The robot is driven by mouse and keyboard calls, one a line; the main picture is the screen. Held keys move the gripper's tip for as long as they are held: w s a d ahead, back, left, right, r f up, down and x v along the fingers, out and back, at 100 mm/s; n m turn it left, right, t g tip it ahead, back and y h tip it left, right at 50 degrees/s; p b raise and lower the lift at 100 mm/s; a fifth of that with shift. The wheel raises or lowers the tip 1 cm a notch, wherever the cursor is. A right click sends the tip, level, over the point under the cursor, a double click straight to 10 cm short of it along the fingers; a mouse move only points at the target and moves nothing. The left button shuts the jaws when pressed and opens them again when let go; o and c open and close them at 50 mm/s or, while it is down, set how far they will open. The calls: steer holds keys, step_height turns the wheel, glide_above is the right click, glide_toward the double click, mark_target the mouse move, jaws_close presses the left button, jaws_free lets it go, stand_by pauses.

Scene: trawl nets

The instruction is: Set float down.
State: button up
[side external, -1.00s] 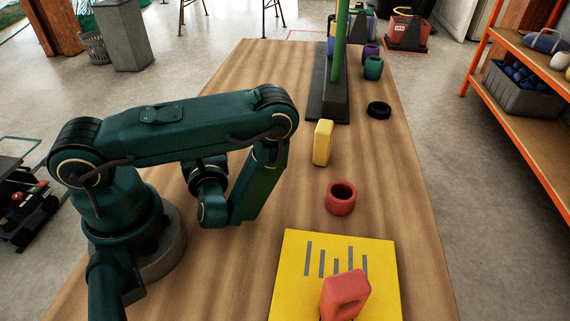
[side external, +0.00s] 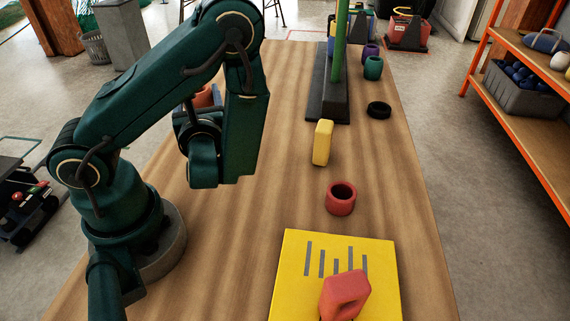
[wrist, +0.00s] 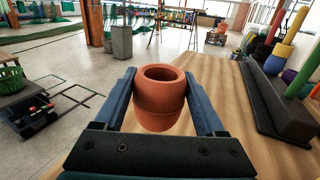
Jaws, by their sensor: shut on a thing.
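An orange, hollow, barrel-shaped float (wrist: 160,112) sits between the two fingers of my gripper (wrist: 159,78) in the wrist view. My gripper is shut on it, and its open top faces up. It looks held above the wooden table (wrist: 230,90). In the side view, a sliver of the orange float (side external: 207,96) shows behind my arm; the fingers are mostly hidden there.
On the table stand a red ring-shaped float (side external: 340,199), a yellow block (side external: 322,143), a black ring (side external: 379,110) and a teal float (side external: 373,68). A dark stand (side external: 327,95) carries a green post. A red block (side external: 345,295) rests on a yellow board (side external: 300,285). The table's middle is clear.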

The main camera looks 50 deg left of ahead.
steer(key=w+d+f+m+t+h, duration=0.1)
steer(key=w+d+t, duration=0.1)
steer(key=w, duration=0.1)
steer(key=w+d+f+m+t+h, duration=0.1)
steer(key=w+d+f+m+t, duration=0.1)
steer(key=w+d, duration=0.1)
steer(key=w+d+f+m+t+h, duration=0.1)
steer(key=w+d+t+h, duration=0.1)
steer(key=w+d, duration=0.1)
steer(key=shift+w+f+m, duration=0.35)
steer(key=shift+w+m, duration=0.05)
steer(key=shift+w, duration=0.15)
steer(key=shift+f, duration=2.35)
steer(key=shift+f, duration=0.15)
steer(key=o, duration=1.3)
